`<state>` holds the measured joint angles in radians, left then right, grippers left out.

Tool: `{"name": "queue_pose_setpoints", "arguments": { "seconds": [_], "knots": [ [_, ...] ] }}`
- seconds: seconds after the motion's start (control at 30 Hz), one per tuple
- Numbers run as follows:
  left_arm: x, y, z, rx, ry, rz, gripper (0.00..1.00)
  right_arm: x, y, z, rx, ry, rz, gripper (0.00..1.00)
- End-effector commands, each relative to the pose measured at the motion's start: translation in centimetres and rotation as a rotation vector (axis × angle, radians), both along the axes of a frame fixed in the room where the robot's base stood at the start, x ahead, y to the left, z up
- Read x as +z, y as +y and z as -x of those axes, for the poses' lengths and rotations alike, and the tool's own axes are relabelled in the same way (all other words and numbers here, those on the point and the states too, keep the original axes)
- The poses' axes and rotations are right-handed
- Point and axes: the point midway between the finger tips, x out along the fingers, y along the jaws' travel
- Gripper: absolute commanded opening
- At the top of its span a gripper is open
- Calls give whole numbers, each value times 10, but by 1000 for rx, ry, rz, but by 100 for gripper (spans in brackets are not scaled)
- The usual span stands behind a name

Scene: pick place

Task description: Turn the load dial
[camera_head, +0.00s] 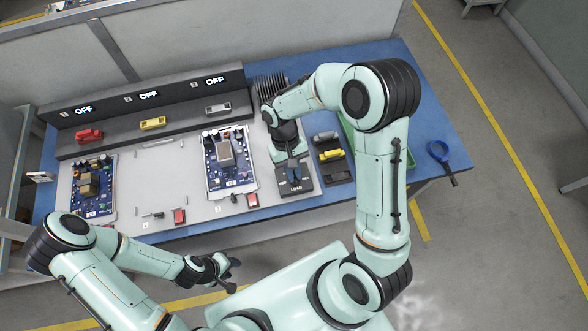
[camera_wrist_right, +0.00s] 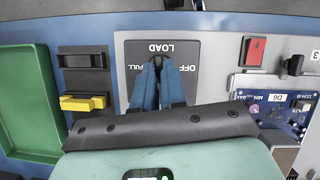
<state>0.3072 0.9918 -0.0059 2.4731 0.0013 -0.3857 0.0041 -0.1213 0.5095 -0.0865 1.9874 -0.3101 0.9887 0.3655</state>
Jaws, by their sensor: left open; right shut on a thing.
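The dark load panel (camera_head: 302,187) lies on the table in front of my right arm. In the right wrist view, the panel (camera_wrist_right: 187,75) appears upside down, with the words LOAD, OFF and FULL legible. My right gripper (camera_head: 293,173) is over the panel, its blue fingers (camera_wrist_right: 158,68) pointing at its middle. It is shut on the load dial, which the fingers hide. My left gripper (camera_head: 235,275) is open and empty, low in front of the table's near edge.
Circuit boards (camera_head: 231,160) (camera_head: 92,190) lie on the grey work surface. A dark holder with a yellow piece (camera_head: 331,155) and a green tray (camera_wrist_right: 25,105) are beside the panel. Three displays on the back shelf read OFF.

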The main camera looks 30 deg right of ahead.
Motion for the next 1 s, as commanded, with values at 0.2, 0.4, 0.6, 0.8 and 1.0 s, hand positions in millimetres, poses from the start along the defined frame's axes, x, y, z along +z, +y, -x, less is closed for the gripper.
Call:
{"name": "queue_pose_setpoints", "arguments": {
  "seconds": [0.2, 0.4, 0.6, 0.8, 1.0],
  "knots": [
    [-3, 0, 3, 0, 3, 0, 43, 0, 3, 0, 209, -3, 0, 0],
    [-6, 0, 6, 0, 7, 0, 43, -1, 5, 0, 398, -4, -1, 0],
    [-10, 0, 10, 0, 11, 0, 43, -1, 6, 2, 588, -3, 0, 0],
    [-16, 0, 15, 0, 17, 0, 43, -1, 8, 2, 778, -3, 0, 0],
    [-22, 0, 20, 0, 22, 0, 43, -1, 9, 4, 966, -3, 0, 0]
  ]
}}
